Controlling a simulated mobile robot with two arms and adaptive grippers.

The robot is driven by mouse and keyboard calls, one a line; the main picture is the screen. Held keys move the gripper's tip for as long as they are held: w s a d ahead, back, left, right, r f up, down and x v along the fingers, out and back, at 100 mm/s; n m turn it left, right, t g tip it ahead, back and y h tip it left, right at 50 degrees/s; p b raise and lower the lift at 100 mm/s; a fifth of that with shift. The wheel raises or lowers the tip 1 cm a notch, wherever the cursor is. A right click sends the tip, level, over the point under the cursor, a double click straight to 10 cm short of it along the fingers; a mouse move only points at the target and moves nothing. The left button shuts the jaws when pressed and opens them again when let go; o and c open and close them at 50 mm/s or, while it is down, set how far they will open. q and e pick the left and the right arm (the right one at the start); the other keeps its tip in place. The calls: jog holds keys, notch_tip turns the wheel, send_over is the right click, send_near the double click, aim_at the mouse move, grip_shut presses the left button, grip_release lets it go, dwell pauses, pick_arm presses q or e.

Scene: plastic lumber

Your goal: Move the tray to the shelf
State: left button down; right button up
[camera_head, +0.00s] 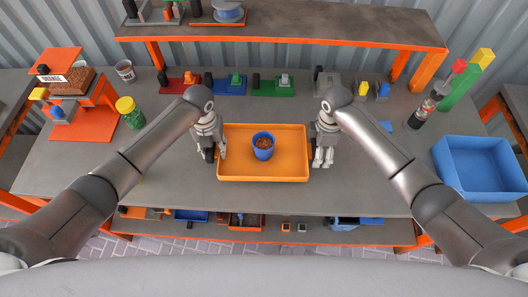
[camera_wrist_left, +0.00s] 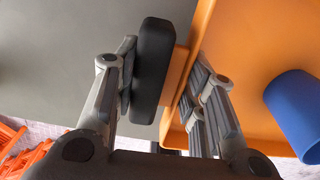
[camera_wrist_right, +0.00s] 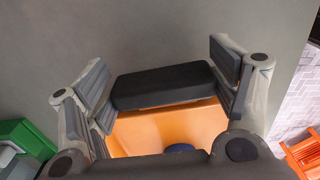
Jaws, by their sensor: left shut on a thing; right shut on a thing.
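The orange tray (camera_head: 285,174) is at the middle of the grey workbench, with a blue cup (camera_head: 263,153) of brown bits standing in it. I cannot tell whether the tray touches the bench. My left gripper (camera_head: 215,153) is at the tray's left end, shut on its black handle (camera_wrist_left: 154,65). My right gripper (camera_head: 321,158) is at the right end. In the right wrist view its fingers stand either side of the other black handle (camera_wrist_right: 165,86), spanning it lengthwise. A grey shelf (camera_head: 290,30) with an orange edge stands behind the bench.
A blue bin (camera_head: 480,168) stands at the right. Several coloured holders, including a green one (camera_head: 272,87), line the bench under the shelf. The shelf's middle and right are clear.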

pick_arm(q)
jog(key=shift+a+r+p, duration=0.15)
jog(key=shift+r+p, duration=0.8)
jog(key=shift+r, duration=0.35)
pick_arm(e)
jog(key=shift+d+r, duration=0.1)
jog(key=shift+r, duration=1.2)
